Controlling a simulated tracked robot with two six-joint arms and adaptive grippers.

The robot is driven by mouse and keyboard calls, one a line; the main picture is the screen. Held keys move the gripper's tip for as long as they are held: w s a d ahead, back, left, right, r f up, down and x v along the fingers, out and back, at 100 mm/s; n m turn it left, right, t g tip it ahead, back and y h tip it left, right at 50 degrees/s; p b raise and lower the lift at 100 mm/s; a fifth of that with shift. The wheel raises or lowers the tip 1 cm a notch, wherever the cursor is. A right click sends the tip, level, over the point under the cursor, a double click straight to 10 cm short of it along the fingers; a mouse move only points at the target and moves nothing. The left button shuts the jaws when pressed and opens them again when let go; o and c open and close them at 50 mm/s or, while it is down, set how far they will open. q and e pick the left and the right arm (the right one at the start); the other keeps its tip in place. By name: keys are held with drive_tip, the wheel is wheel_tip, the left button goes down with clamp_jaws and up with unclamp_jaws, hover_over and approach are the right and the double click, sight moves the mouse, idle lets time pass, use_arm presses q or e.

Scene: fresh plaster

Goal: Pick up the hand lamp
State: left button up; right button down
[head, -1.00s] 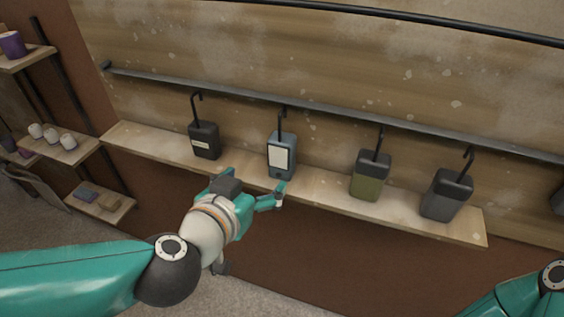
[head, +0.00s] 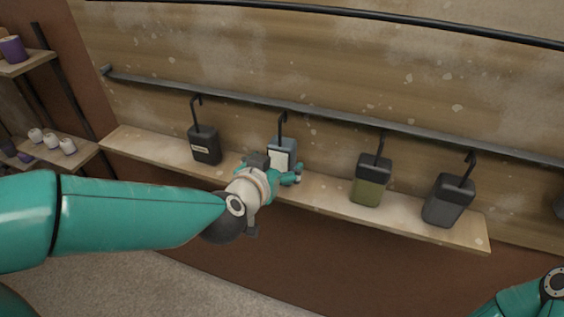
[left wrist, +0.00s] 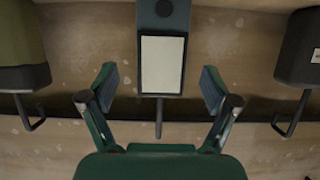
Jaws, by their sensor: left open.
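The hand lamp (head: 284,146) is a blue-grey block with a pale panel on its front and a dark hook on top. It stands on the wooden shelf, second from the left in its row. My left gripper (head: 287,172) is at its front and hides its lower part in the head view. In the left wrist view the lamp (left wrist: 162,62) appears upside down, between the spread fingers of the left gripper (left wrist: 161,88). A gap shows on each side of it. My right gripper is out of view.
A black block (head: 205,145) stands left of the lamp. A green and black block (head: 371,180) and a dark grey block (head: 448,200) stand to its right on the shelf (head: 325,198). A metal rail (head: 330,115) runs behind them.

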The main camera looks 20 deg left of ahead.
sight(278, 159)
use_arm(q)
drive_tip(key=x, duration=0.5)
drive_tip(key=c, duration=1.2)
drive_tip(key=shift+c, duration=1.2)
drive_tip(key=shift+a+r, duration=0.1)
drive_tip(key=shift+r, duration=0.1)
